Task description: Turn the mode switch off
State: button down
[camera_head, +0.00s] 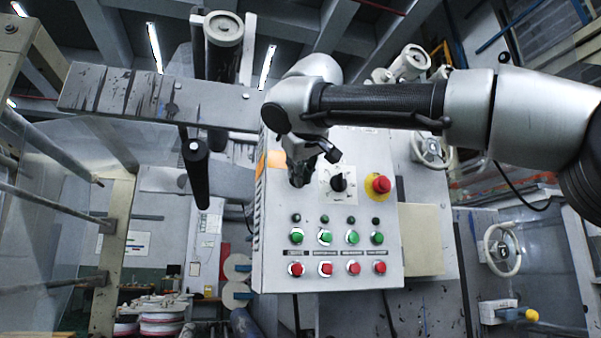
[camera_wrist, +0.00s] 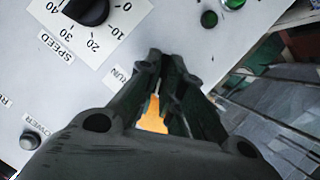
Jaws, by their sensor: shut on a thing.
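A light grey control panel (camera_head: 330,275) faces me. My gripper (camera_head: 298,180) is at its upper left part, left of the black speed dial. In the wrist view my gripper (camera_wrist: 164,62) has its dark fingers close together at the panel face, beside the RUN label (camera_wrist: 117,77). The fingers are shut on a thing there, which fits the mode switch. The fingers hide the switch itself, so its angle cannot be read. An orange patch (camera_wrist: 153,118) shows between the fingers.
The speed dial (camera_head: 339,182) and a red emergency knob (camera_head: 380,184) sit right of my gripper. Green buttons (camera_head: 325,237) and red buttons (camera_head: 325,269) line the panel below. A power control (camera_wrist: 30,139) shows in the wrist view. A grey beam (camera_head: 150,98) crosses left.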

jog(key=shift+a+f+n+t+h, duration=0.15)
jog(key=shift+n+t+h, duration=0.35)
jog(key=shift+n, duration=0.6)
jog(key=c, duration=1.6)
grip_release()
jog(key=shift+o, duration=0.2)
jog(key=v, duration=1.2)
jog(key=shift+a, duration=0.1)
